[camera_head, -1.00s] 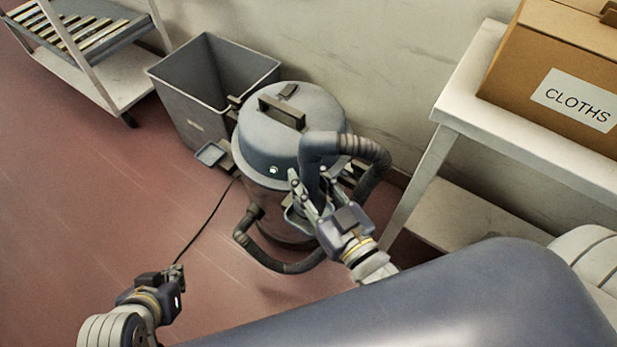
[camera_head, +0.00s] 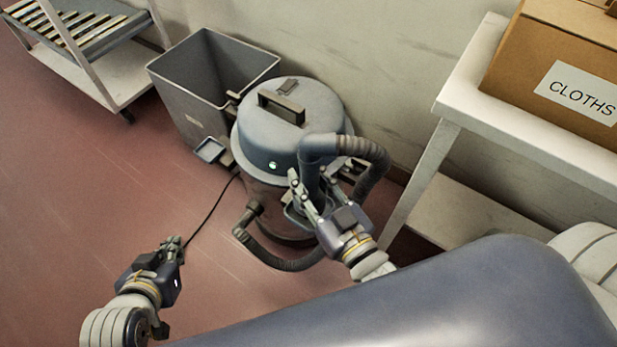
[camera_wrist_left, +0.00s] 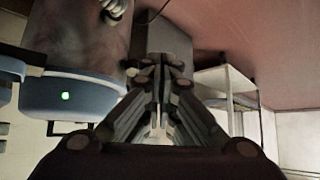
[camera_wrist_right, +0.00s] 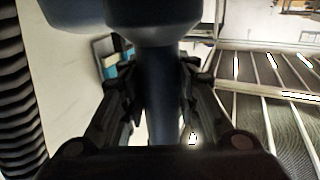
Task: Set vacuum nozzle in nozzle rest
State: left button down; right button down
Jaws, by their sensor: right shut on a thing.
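The vacuum nozzle is on a dark blue-grey bent tube (camera_head: 316,150) at the end of the ribbed hose. My right gripper (camera_head: 310,192) is shut around this tube, in front of the vacuum's right side. The right wrist view also shows the tube (camera_wrist_right: 155,95) between the fingers. The nozzle's lower end is partly hidden by the gripper. A small square holder with a pale rim (camera_head: 209,150), perhaps the nozzle rest, sits at the vacuum's left side, apart from the nozzle. My left gripper (camera_head: 172,245) is empty above the floor, its fingertips (camera_wrist_left: 162,62) together.
The vacuum (camera_head: 262,150) stands by the wall, with a grey bin (camera_head: 185,100) behind left. A white table (camera_head: 475,115) with a CLOTHS box (camera_head: 540,60) is at right. A rack (camera_head: 95,60) is far left. The ribbed hose (camera_head: 375,170) loops right. Floor at left is clear.

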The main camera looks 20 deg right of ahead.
jog(key=shift+f, duration=0.35)
jog(key=shift+f+b, duration=0.4)
pick_arm(q)
jog(key=w+r, duration=0.1)
jog(key=w+d+r+t, duration=0.1)
jog(key=w+r+t, duration=0.1)
jog(key=shift+w+d+h, duration=0.15)
jog(key=shift+d+h, duration=0.1)
jog(key=shift+h, duration=0.05)
jog(key=shift+w+r+t, duration=0.15)
jog(key=shift+r+t, duration=0.1)
jog(key=shift+t, duration=0.05)
pick_arm(e)
jog(key=shift+f, duration=0.1)
dwell(0.3)
pick_arm(q)
jog(key=shift+w+d+r, duration=0.1)
jog(key=shift+r, duration=0.05)
pick_arm(e)
jog(key=shift+f, duration=0.15)
pick_arm(q)
jog(key=shift+w+d+r+t+h+b, duration=0.2)
jog(key=shift+w+r+t+h+b, duration=0.1)
jog(key=shift+w+r+t, duration=0.45)
pick_arm(e)
jog(key=shift+f, duration=0.4)
dwell(0.8)
